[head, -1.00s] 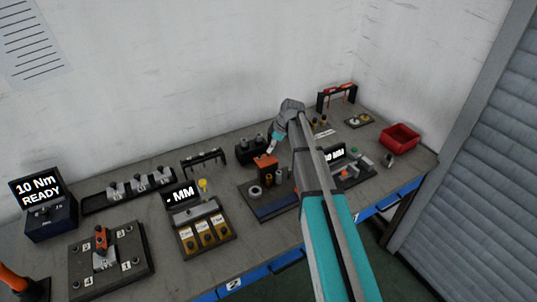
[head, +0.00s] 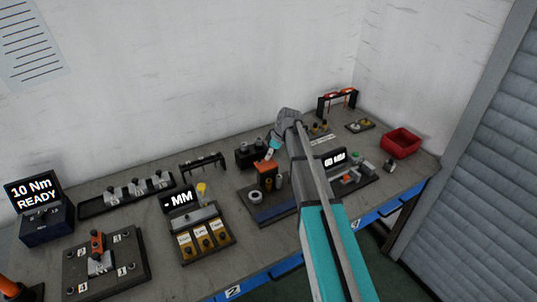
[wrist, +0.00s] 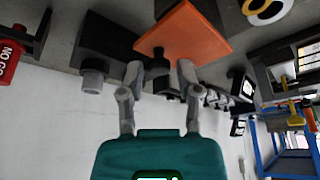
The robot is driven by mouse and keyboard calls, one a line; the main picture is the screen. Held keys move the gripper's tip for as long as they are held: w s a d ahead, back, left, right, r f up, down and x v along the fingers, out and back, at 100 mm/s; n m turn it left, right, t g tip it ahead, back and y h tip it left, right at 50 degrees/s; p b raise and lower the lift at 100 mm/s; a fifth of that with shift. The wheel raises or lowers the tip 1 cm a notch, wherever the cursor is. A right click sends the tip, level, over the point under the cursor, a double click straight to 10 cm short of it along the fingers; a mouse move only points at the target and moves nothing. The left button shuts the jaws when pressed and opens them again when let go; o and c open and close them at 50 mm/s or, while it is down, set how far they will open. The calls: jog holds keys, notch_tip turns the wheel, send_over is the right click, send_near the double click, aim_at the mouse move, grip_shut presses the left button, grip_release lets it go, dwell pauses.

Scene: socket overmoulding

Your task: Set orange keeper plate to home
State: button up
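The orange keeper plate (wrist: 190,36) is a flat square slab in the wrist view, with a dark knob (wrist: 158,64) sticking out from it. In the head view the orange plate (head: 266,167) sits at the back of a dark fixture base (head: 272,211). My gripper (wrist: 159,70) is open, with one grey finger on either side of the knob and gaps showing. In the head view my gripper (head: 269,154) is just above the orange plate, partly hiding it. I cannot tell whether a finger touches the plate.
A black block with knobs (head: 250,152) stands close behind the plate. A pale ring (head: 256,197) and small cylinders are in front of it. A device with a display (head: 336,158) is to the right, a red bin (head: 400,143) farther right, and a gauge box (head: 203,235) to the left.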

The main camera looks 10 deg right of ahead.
aim_at(271, 166)
grip_shut()
jog(key=shift+s, duration=0.1)
jog(key=shift+s+d+f, duration=0.1)
jog(key=shift+s+d, duration=0.1)
jog(key=shift+s, duration=0.5)
jog(key=shift+s+d+r, duration=0.1)
jog(key=shift+s+d, duration=0.15)
jog(key=shift+s, duration=0.45)
jog(key=shift+s+d+f, duration=0.1)
jog(key=shift+s+d, duration=0.1)
jog(key=shift+s, duration=0.5)
jog(key=shift+o, duration=2.1)
grip_release()
jog(key=shift+o, duration=0.3)
jog(key=shift+w, duration=0.1)
